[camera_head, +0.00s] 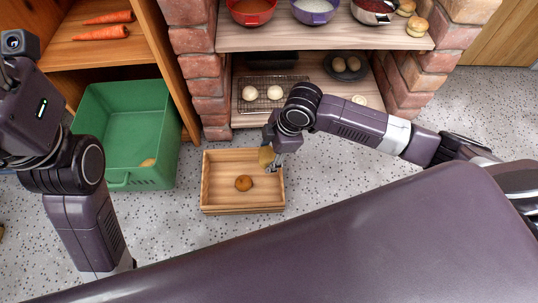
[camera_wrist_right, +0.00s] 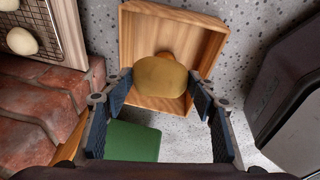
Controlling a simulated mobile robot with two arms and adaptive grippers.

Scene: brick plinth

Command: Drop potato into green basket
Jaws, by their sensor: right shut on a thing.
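My right gripper (camera_head: 270,158) is shut on a tan potato (camera_head: 265,157) above the right side of a wooden crate. In the right wrist view the potato (camera_wrist_right: 160,76) sits between the fingertips (camera_wrist_right: 162,90). The green basket (camera_head: 125,100) stands on the floor to the left of the crate, with one potato (camera_head: 148,163) inside near its front right. Part of the basket (camera_wrist_right: 132,141) also shows in the wrist view. My left arm reaches in at the left, beside the basket; its fingers are out of the picture.
The wooden crate (camera_head: 221,192) holds one round brown item (camera_head: 244,183). A brick plinth (camera_head: 209,70) with shelves of bowls, buns and a rack (camera_head: 272,105) stands behind. A wooden shelf (camera_head: 75,52) with carrots (camera_head: 103,33) is at the back left. Floor is free around the crate.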

